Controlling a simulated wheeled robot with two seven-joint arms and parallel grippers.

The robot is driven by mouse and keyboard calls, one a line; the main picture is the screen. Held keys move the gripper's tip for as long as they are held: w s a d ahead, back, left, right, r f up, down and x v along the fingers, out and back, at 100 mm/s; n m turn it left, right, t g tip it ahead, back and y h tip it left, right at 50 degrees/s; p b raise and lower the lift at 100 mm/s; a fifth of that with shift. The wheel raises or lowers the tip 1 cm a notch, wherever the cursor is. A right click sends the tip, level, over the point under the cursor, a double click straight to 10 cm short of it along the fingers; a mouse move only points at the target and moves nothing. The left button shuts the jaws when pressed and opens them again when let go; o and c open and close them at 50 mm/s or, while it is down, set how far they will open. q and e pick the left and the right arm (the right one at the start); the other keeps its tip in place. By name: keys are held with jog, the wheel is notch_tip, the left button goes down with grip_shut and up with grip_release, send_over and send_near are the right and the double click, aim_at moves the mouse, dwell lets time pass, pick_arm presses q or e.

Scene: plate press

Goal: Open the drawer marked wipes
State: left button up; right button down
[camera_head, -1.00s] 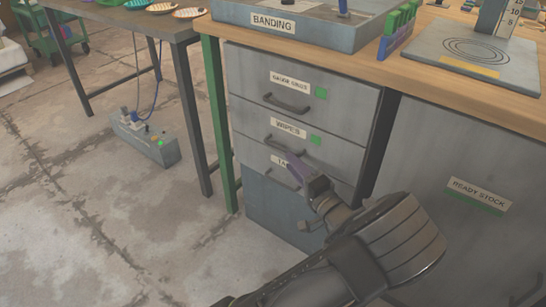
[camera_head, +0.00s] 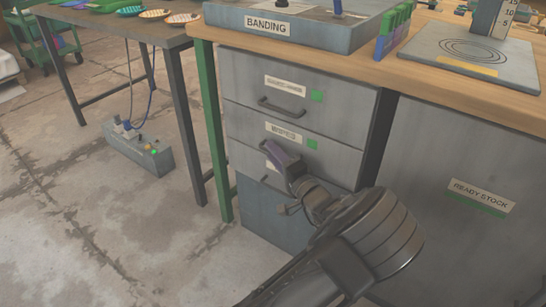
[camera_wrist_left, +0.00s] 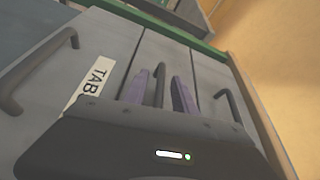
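The wipes drawer (camera_head: 337,158) is the middle drawer of the grey cabinet in the head view. Its front appears flush with the others. Its white label (camera_head: 284,131) is above my gripper, with a green square to the right. In the left wrist view, the fingers (camera_wrist_left: 160,92) are apart, one on each side of the dark wipes handle (camera_wrist_left: 160,84). Gaps show beside the handle, so the gripper is open around it. My right gripper is out of view.
A top drawer handle (camera_head: 281,107) is just above, and a lower drawer with a TAB label (camera_wrist_left: 92,83) is below. A READY STOCK door (camera_head: 450,235) is to the right. A green table leg (camera_head: 212,140) stands left of the cabinet. Floor at left is clear around a grey switch box (camera_head: 140,150).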

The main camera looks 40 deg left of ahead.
pick_arm(q)
jog(key=shift+w+a+r, duration=0.1)
jog(key=shift+w+a, duration=0.05)
jog(key=shift+a, duration=0.2)
jog(key=shift+c, duration=0.4)
grip_shut()
dwell(0.9)
